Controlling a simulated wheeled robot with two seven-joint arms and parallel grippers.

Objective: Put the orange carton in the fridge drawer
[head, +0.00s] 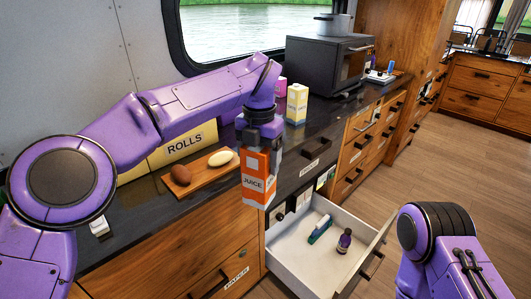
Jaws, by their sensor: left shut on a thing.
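The orange carton (255,190), marked JUICE, hangs upright below my left gripper (261,148), which is shut on its top. The gripper hides the carton's upper end. The carton is in front of the dark counter's front edge, near the back left corner of an open drawer with a white inside (290,257). I cannot read a fridge label on this drawer. My right arm comes in at the lower right, and its gripper is out of view.
In the drawer are a dark bottle (344,240) and a teal and white item (319,229); its front left floor is clear. On the counter are a yellow carton (297,103), a board (200,176) with two egg-like things, a ROLLS box (180,146) and a microwave (325,66).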

